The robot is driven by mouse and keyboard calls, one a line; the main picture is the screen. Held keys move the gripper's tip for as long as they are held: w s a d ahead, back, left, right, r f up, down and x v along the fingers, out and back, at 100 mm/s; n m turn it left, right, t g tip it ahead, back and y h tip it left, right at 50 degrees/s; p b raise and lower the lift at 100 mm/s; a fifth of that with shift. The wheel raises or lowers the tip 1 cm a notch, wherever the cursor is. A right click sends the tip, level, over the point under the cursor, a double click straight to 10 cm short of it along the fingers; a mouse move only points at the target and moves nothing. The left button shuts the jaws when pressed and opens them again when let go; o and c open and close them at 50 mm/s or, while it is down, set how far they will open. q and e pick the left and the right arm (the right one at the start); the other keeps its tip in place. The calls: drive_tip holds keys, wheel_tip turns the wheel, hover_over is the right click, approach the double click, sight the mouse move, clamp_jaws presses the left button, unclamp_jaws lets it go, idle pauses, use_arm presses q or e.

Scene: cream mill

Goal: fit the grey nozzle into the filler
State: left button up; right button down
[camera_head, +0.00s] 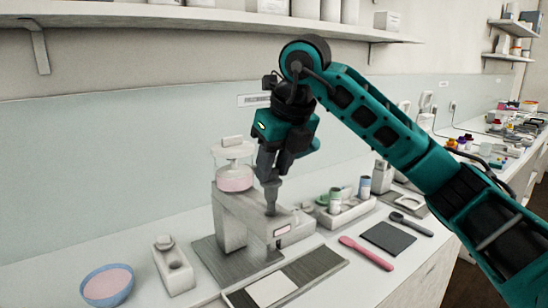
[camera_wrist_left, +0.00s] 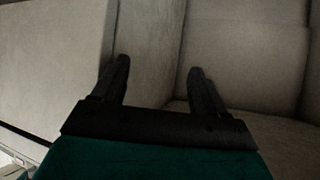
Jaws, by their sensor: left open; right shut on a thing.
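The filler (camera_head: 228,208) is a pale machine on a grey base plate, with a clear hopper (camera_head: 235,172) of pink cream on top. My right gripper (camera_head: 269,177) points down over the filler's front part. It is shut on the grey nozzle (camera_head: 271,199), which hangs upright below the fingers. The nozzle's lower end is at or just above the filler's front part; I cannot tell whether it touches. My left gripper (camera_wrist_left: 158,78) shows only in the left wrist view, open and empty, in front of plain pale surfaces.
A blue bowl of pink cream (camera_head: 108,284) and a white block-shaped holder (camera_head: 174,270) stand left of the filler. A white tray (camera_head: 346,214) with small jars, a pink spatula (camera_head: 366,253) and a dark mat (camera_head: 389,238) lie to the right. A shelf runs above.

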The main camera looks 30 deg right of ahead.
sight(277, 184)
drive_tip(key=shift+f+b, duration=1.9)
drive_tip(key=shift+f, duration=1)
drive_tip(key=c, duration=0.7)
unclamp_jaws()
drive_tip(key=shift+o, duration=0.2)
wheel_tip(277, 184, up, 4)
drive_tip(key=p, duration=0.3)
drive_tip(key=shift+r+p, duration=0.15)
drive_tip(key=shift+p, duration=0.2)
drive_tip(key=shift+r+p, duration=0.4)
drive_tip(key=shift+r, duration=0.45)
